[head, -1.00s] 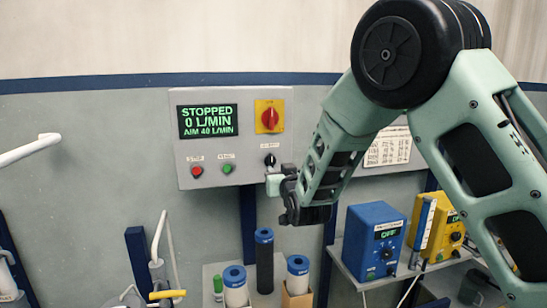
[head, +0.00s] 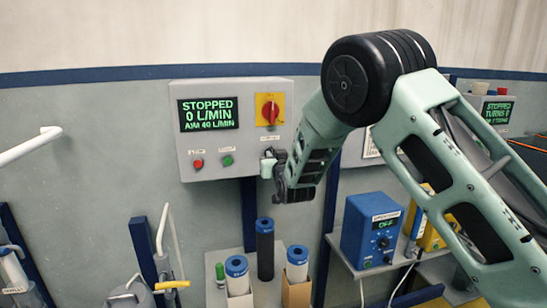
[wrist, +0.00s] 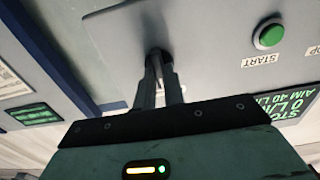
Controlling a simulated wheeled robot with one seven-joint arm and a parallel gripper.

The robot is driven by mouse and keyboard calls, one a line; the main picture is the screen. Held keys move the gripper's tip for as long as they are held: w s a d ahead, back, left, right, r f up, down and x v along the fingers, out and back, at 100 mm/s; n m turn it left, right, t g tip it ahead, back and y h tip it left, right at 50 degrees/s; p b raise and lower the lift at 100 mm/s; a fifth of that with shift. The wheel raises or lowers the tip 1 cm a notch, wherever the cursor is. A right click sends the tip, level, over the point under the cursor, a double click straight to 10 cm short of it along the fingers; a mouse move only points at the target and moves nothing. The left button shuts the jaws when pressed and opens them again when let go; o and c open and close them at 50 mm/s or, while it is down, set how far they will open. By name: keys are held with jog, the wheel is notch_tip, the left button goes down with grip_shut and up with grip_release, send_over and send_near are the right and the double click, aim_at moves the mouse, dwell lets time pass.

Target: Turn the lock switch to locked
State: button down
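A grey control panel (head: 235,168) hangs on the wall, its screen (head: 208,114) reading STOPPED, 0 L/MIN, AIM 40 L/MIN. In the wrist view, the dark switch knob (wrist: 166,58) shows at the tips of my gripper (wrist: 159,62). The two fingers are close together, apparently shut on the knob. Its angle and markings cannot be read.
Above the switch is a red rotary knob (head: 270,112) on a yellow plate. A red button (head: 198,163) and a green START button (head: 227,160) are to its left; START also shows in the wrist view (wrist: 270,36). Filter cylinders (head: 265,248) stand below, and a blue box (head: 372,232) sits right.

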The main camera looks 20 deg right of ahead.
jog(key=shift+f+b, duration=0.15)
jog(key=shift+b, duration=0.55)
jog(key=m+b, duration=0.6)
jog(key=b, duration=0.3)
jog(key=m+b, duration=0.6)
jog(key=b, duration=0.3)
jog(key=m+b, duration=0.5)
jog(key=b, duration=0.4)
jog(key=shift+d+f+m, duration=0.15)
jog(key=shift+d+m, duration=0.1)
jog(key=shift+m, duration=0.15)
jog(key=c, duration=1.5)
grip_release()
